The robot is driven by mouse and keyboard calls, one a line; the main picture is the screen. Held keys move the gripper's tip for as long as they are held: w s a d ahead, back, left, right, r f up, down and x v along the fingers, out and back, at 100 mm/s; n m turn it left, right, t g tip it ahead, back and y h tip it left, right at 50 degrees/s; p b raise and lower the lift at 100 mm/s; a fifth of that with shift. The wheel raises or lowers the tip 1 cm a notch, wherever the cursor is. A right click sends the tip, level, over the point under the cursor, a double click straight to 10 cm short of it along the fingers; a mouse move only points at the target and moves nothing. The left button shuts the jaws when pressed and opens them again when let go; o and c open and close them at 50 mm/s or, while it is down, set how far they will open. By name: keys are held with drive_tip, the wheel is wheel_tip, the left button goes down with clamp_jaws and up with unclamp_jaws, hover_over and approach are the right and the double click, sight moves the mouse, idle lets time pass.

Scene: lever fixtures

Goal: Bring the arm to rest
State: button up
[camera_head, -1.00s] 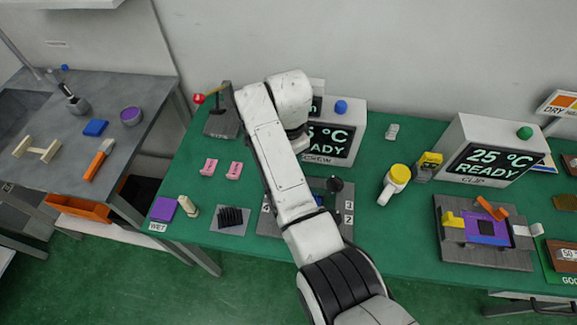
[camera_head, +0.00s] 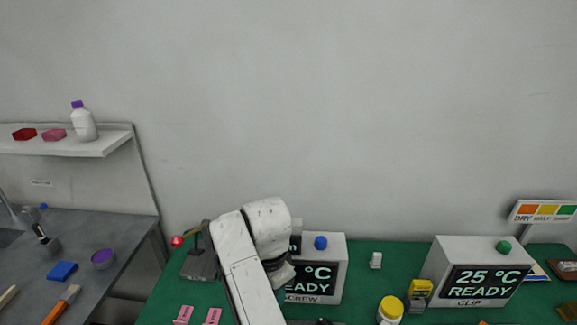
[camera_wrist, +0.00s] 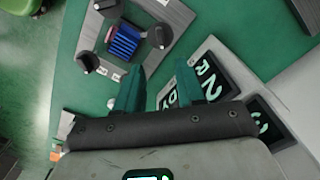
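My gripper (camera_wrist: 159,68) shows in the wrist view with its two teal fingers apart and nothing between them. In the head view my white arm reaches over the green bench beside the SCREW box (camera_head: 330,245), and the gripper is not clearly seen there. A lever with a red ball (camera_head: 177,241) on a grey base (camera_head: 199,266) stands just left of my arm. In the wrist view a grey fixture (camera_wrist: 172,14) with black knobs and a blue ribbed block (camera_wrist: 123,41) lies beyond the fingertips. The fingers appear apart from it.
The SCREW box's lit display (camera_wrist: 208,78) is close to the right finger in the wrist view. The CLIP box (camera_head: 440,262), a yellow-lidded bottle (camera_head: 390,308) and a yellow device (camera_head: 419,291) stand to the right. A wall shelf (camera_head: 100,147) is at left.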

drive_tip(key=s+d+f+n, duration=0.1)
drive_tip(key=s+d+f, duration=0.3)
drive_tip(key=d, duration=0.3)
drive_tip(key=s+d+f+n+b, duration=0.1)
drive_tip(key=s+d+f, duration=0.2)
drive_tip(key=d+f, duration=0.2)
drive_tip(key=s+d+f+n, duration=0.1)
drive_tip(key=s+d+f, duration=0.3)
drive_tip(key=d, duration=0.5)
drive_tip(key=shift+s+f+n+t, duration=0.3)
drive_tip(key=shift+f+n, duration=0.05)
drive_tip(key=shift+n, duration=0.05)
drive_tip(key=s+d+n, duration=0.1)
drive_tip(key=s+d, duration=0.3)
drive_tip(key=s, duration=0.3)
drive_tip(key=s+d+n+b, duration=0.1)
drive_tip(key=s+d+n, duration=0.1)
drive_tip(key=s, duration=0.6)
drive_tip(key=s+d+n, duration=0.2)
drive_tip(key=s+d, duration=0.3)
drive_tip(key=s, duration=0.3)
drive_tip(key=shift+s+d+f+b, duration=0.25)
drive_tip(key=shift+d+f+b, duration=0.1)
drive_tip(key=shift+f, duration=0.05)
